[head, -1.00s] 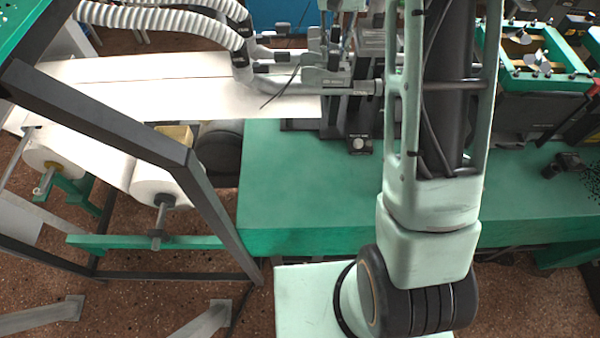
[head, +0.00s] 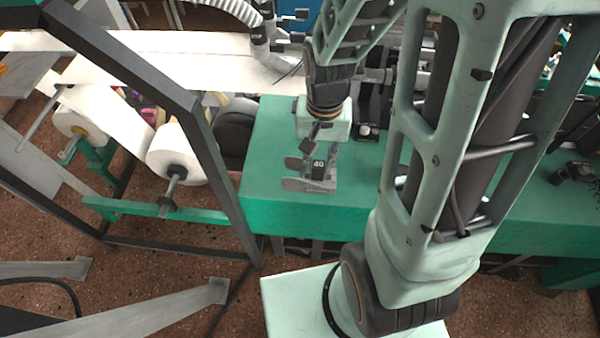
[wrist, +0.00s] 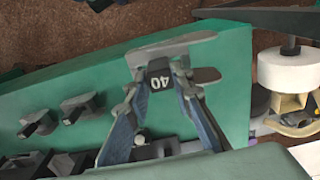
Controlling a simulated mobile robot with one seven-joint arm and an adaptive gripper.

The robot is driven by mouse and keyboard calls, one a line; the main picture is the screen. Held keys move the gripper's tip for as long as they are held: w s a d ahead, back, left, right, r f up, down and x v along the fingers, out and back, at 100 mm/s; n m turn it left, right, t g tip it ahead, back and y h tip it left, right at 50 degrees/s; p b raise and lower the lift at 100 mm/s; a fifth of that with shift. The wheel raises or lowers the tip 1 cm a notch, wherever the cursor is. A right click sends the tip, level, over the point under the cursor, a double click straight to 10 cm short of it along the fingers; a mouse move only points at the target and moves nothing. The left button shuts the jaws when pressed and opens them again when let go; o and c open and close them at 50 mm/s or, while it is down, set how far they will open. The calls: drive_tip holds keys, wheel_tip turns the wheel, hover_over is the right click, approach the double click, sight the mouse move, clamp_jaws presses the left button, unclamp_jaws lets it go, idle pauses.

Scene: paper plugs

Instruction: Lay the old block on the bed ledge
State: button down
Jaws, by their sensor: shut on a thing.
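My gripper (head: 312,168) is shut on a small dark block (head: 319,170) marked 40 in white. The wrist view shows this block (wrist: 160,78) between the gripper's grey fingers (wrist: 172,72), its number upside down. The gripper points down over the green bed ledge (head: 268,165), near its front edge. The ledge also fills much of the wrist view (wrist: 70,90). I cannot tell whether the block touches the ledge or hangs above it; the fingers hide part of it.
Dark clamp-like blocks (wrist: 38,124) stand along the bed. A block with a white knob (head: 367,132) stands behind the gripper. Paper rolls (head: 177,153) and a dark frame (head: 190,105) are to the left. The ledge left of the gripper is clear.

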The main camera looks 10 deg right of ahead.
drive_tip(key=shift+s+f, duration=0.2)
drive_tip(key=shift+f, duration=0.05)
drive_tip(key=shift+w+d+f+b, duration=0.1)
drive_tip(key=shift+w+f+b, duration=2.05)
drive_tip(key=shift+w+f, duration=1.2)
drive_tip(key=shift+w+d+f+b, duration=0.1)
drive_tip(key=shift+w+f+b, duration=2.05)
drive_tip(key=shift+w+f, duration=1.15)
drive_tip(key=shift+w+r, duration=0.15)
drive_tip(key=c, duration=1.7)
unclamp_jaws()
